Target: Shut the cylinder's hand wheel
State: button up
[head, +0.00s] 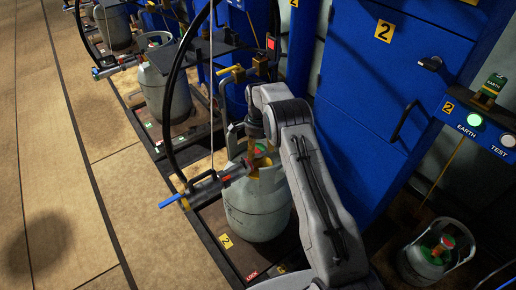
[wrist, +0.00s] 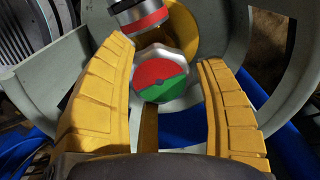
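The grey gas cylinder (head: 258,208) stands on the scale in the middle of the head view, with a collar around its top. Its hand wheel (wrist: 160,74) has a red and green face and shows in the wrist view, inside the grey collar (wrist: 257,75). My gripper (wrist: 168,55) has its two yellow fingers spread, one on each side of the wheel. The left finger looks close to the wheel's edge; I cannot tell if it touches. In the head view my gripper (head: 262,152) reaches down into the collar from above, partly hiding the wheel.
A filling connector (wrist: 138,14) with a red band sits just beyond the wheel. A blue-handled lever (head: 175,200) sticks out left of the cylinder. Blue cabinets (head: 375,95) stand behind. Another cylinder (head: 425,262) stands at right. The floor (head: 60,150) at left is clear.

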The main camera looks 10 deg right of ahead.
jog(key=o, duration=0.4)
notch_tip(320, 180, up, 12)
dwell(0.7)
jog(key=shift+r, duration=0.1)
dwell(0.4)
notch_tip(320, 180, up, 14)
jog(key=f+n+p, duration=0.1)
jog(key=n+p, duration=0.2)
jog(key=p, duration=0.2)
send_over(258, 149)
jog(key=s, duration=0.5)
jog(key=s+r+n+t+p, duration=0.2)
jog(key=s+r+n+p, duration=0.25)
jog(key=s+r, duration=0.65)
jog(key=s+r+n+p, duration=0.2)
jog(key=s+r+p, duration=0.1)
jog(key=s, duration=0.4)
jog(key=s+r+n+t+p, duration=0.1)
jog(key=s+r+n+p, duration=0.2)
jog(key=s, duration=0.5)
jog(key=s+r+n+p, duration=0.2)
jog(key=s+r+p, duration=0.3)
jog(key=s, duration=0.2)
jog(key=shift+s+d+r+n, duration=0.15)
jog(key=shift+s+n, duration=0.1)
jog(key=shift+s, duration=0.15)
